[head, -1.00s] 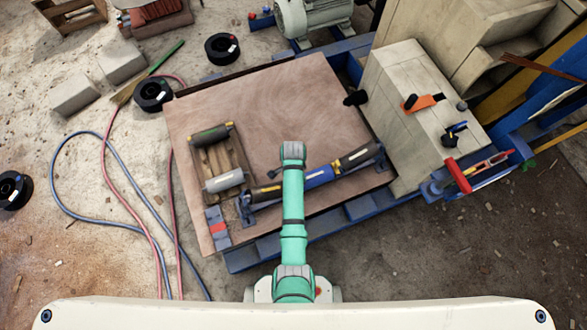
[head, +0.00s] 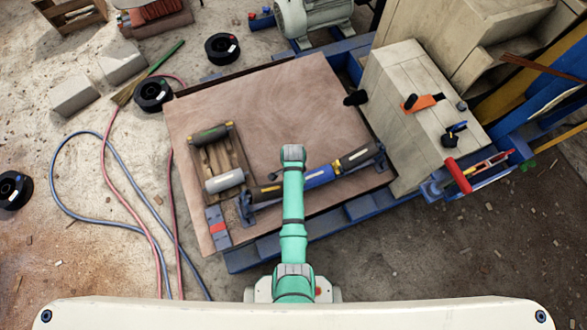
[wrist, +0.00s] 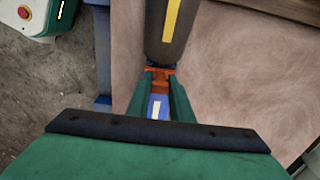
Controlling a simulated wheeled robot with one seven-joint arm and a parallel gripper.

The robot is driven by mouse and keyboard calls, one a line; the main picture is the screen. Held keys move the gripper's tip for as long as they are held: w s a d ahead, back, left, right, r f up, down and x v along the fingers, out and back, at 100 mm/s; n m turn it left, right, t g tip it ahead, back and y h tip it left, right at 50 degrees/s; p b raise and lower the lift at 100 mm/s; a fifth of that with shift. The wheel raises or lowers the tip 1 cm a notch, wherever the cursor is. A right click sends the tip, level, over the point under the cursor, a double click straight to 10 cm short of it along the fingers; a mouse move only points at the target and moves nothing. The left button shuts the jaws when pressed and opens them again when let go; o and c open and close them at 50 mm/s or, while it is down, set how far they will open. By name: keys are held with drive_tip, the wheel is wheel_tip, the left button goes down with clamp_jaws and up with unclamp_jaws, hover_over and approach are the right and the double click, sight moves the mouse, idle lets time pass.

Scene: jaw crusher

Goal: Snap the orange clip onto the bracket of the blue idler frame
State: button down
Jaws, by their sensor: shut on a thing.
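The blue idler frame (head: 243,207) lies on the brown board with a blue middle roller (head: 320,176) and dark outer rollers, one to the left (head: 265,193) and one to the right (head: 357,157). In the wrist view, my gripper (wrist: 161,80) is shut on the orange clip (wrist: 160,74). The clip is at the gap between a dark roller with a yellow stripe (wrist: 172,32) and the blue roller (wrist: 157,107). The bracket beneath is mostly hidden, so I cannot tell whether the clip is seated. My arm hides the gripper and clip in the head view.
A wooden tray (head: 239,152) with loose rollers is left on the board (head: 290,95). A beige block (head: 415,145) carrying tools stands right. The board's upper middle is clear.

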drive_tip(key=shift+r, duration=0.2)
drive_tip(key=shift+r, duration=0.8)
drive_tip(key=shift+f, duration=1)
idle(1.2)
drive_tip(key=c, duration=1.5)
unclamp_jaws()
wheel_tip(320, 180, up, 11)
drive_tip(key=shift+f, duration=0.1)
